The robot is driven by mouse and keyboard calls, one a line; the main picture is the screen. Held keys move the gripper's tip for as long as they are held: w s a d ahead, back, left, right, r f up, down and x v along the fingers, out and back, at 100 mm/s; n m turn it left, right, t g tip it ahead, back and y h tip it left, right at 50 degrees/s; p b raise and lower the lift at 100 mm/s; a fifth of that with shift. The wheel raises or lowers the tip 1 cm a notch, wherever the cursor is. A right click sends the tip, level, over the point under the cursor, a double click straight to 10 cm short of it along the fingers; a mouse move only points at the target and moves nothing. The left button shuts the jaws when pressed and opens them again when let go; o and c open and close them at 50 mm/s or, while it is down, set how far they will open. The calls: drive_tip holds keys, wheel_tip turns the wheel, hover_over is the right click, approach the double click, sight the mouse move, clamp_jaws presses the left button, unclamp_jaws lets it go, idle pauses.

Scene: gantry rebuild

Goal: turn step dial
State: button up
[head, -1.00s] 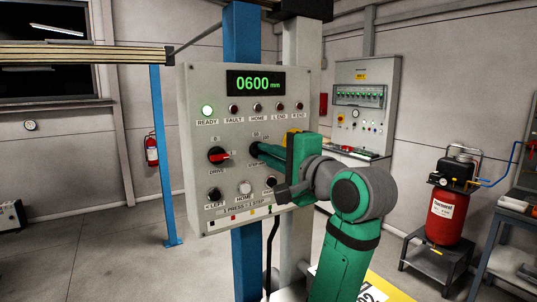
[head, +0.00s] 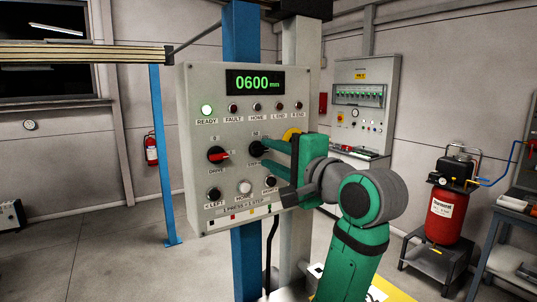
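The step dial (head: 255,149) is a round black knob on the grey control panel (head: 200,90), right of the drive dial. Its pointer direction is too small to tell. The fingertips are just right of the dial and hold nothing visible. Whether they still touch the dial, I cannot tell. Some scale marks right of the dial are hidden behind the gripper.
The drive dial (head: 218,155) has a red pointer turned right. A yellow round part (head: 291,134) shows behind my gripper.

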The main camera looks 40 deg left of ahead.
drive_tip(key=v, duration=0.9)
